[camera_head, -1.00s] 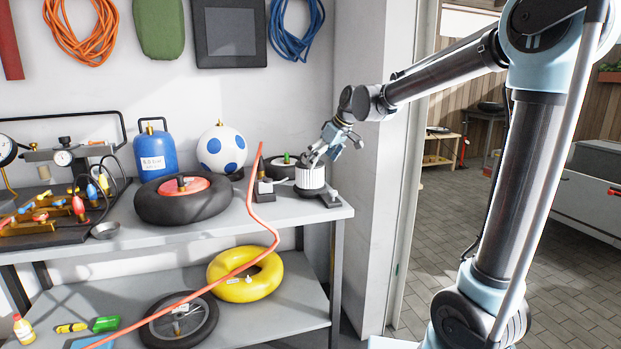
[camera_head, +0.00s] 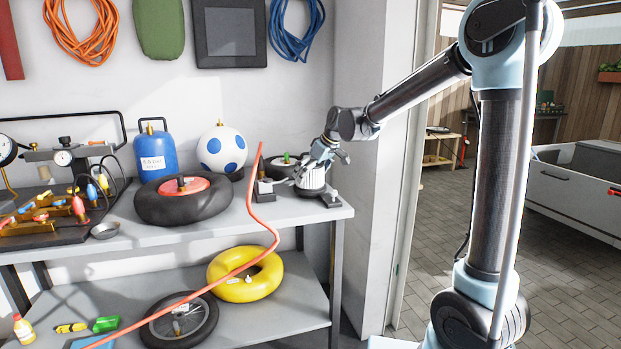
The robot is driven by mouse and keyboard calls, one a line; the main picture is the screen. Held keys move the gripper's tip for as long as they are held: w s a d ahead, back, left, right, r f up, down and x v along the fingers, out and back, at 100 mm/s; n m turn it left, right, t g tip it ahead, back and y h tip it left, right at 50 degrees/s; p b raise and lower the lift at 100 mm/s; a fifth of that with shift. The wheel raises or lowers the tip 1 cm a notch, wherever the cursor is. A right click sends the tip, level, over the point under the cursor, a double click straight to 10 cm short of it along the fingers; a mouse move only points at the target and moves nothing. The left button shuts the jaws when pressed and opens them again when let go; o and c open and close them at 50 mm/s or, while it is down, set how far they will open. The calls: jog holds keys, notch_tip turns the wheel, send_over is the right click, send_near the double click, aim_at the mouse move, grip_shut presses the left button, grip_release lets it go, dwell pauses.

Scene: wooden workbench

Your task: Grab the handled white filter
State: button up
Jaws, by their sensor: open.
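The white filter (camera_head: 313,181) is a ribbed white cylinder with a dark lower rim. It stands at the right end of the workbench's upper shelf. My gripper (camera_head: 318,165) is open right at the filter's top, with its fingers pointing down and to the left. The fingers overlap the filter's top in this view and hide its handle. I cannot tell whether they touch it.
A small metal block (camera_head: 264,186) and a dark round part with a green knob (camera_head: 284,161) stand close by on the left. A black tyre (camera_head: 183,203), a spotted ball (camera_head: 221,150) and a blue tank (camera_head: 156,153) are farther left. An orange hose (camera_head: 262,214) hangs over the front edge.

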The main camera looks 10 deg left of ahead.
jog(key=c, duration=1.2)
jog(key=shift+o, duration=0.2)
jog(key=shift+r, duration=0.1)
